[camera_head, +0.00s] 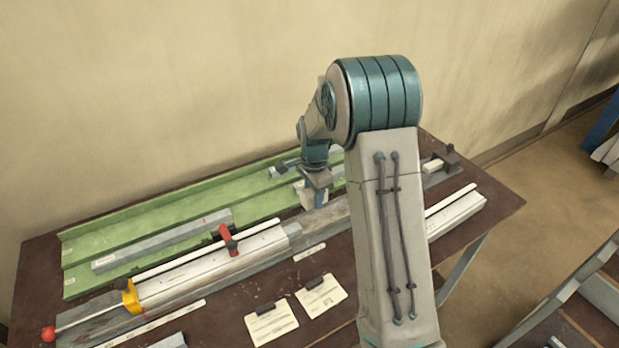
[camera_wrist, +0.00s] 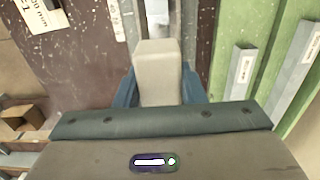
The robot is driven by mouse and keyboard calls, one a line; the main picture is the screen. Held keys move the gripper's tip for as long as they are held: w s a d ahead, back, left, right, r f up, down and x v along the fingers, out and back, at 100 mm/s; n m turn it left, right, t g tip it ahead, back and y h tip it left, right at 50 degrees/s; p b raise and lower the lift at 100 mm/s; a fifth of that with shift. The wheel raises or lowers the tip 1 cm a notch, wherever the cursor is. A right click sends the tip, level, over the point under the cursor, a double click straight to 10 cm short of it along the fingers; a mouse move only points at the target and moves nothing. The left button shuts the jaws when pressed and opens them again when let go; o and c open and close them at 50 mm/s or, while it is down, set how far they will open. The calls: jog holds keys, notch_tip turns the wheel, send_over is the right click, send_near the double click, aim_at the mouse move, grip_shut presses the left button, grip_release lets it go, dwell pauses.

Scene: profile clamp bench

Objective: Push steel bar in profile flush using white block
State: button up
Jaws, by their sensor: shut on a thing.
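My gripper (camera_head: 316,182) is shut on a white block (camera_head: 313,198), held over the grey bed between two pale profiles. In the wrist view the block (camera_wrist: 158,65) sits between the blue fingers of my gripper (camera_wrist: 160,88). A pale profile (camera_head: 205,272) lies on the left, under a red handle and a yellow clamp. Another profile (camera_head: 456,213) lies on the right, partly hidden by my arm. In the wrist view a narrow grey and white piece (camera_wrist: 157,12) shows beyond the block. I cannot tell whether it is the steel bar, nor whether the block touches it.
A green tray (camera_head: 85,240) with grey bars, one of them long (camera_head: 165,240), lies along the back. The red handle (camera_head: 228,240) and yellow clamp (camera_head: 131,296) stand up at left. Two clipboards (camera_head: 272,325) lie in front. A dark block (camera_head: 450,156) is at the right end.

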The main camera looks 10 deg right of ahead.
jog(key=shift+w, duration=0.15)
jog(key=shift+f+b, duration=0.4)
jog(key=shift+f, duration=0.2)
jog(key=shift+f+b, duration=2.3)
jog(key=shift+f, duration=1.05)
jog(key=shift+a, duration=0.1)
